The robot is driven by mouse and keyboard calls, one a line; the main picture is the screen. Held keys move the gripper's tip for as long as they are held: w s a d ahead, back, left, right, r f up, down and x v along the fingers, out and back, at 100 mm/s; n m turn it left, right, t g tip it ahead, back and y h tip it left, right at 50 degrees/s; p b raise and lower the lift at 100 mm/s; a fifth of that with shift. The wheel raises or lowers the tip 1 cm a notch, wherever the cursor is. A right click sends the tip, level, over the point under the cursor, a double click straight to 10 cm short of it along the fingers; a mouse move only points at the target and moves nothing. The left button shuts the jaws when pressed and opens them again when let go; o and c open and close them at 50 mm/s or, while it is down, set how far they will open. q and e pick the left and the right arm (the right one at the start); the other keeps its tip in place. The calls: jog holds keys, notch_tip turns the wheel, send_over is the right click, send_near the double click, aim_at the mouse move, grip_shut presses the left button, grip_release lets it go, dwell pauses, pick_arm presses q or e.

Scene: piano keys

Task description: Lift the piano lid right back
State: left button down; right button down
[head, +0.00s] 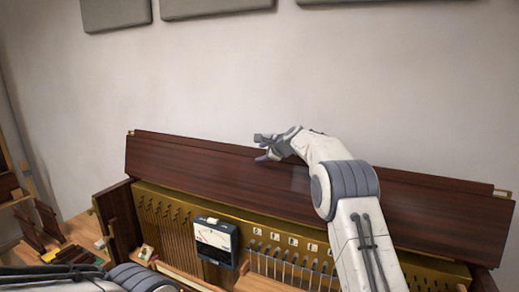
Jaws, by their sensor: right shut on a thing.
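The piano lid (195,160) is a long dark brown wooden panel. It is raised along the back of the piano, its upper edge toward the wall, and the inside of the piano is open in front of it. My right gripper (261,147) is at the lid's upper edge, left of its middle, and is shut on it. My right arm crosses in front of the lid and hides part of its middle. My left arm shows only at the bottom left edge, and its gripper is out of view.
A meter with a white dial (213,240) stands at the front of the open piano. Behind it are the brass-coloured plate (175,207) and several pins. Loose wooden parts (72,256) lie at the lower left. A bare pale wall (390,80) rises behind the lid.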

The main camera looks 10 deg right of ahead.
jog(key=shift+w+d+f, duration=0.15)
jog(key=shift+d+f, duration=0.35)
jog(key=shift+d, duration=0.1)
jog(key=c, duration=0.8)
grip_release()
jog(key=shift+w, duration=0.1)
jog(key=shift+o, duration=0.2)
jog(key=shift+f, duration=0.1)
jog(key=shift+s+b, duration=0.25)
jog(key=shift+b, duration=0.25)
jog(key=shift+b+v, duration=0.75)
jog(key=shift+b, duration=0.2)
jog(key=a+r+b+v, duration=0.1)
jog(key=b+v, duration=0.2)
jog(key=v, duration=0.6)
jog(key=shift+r, duration=0.15)
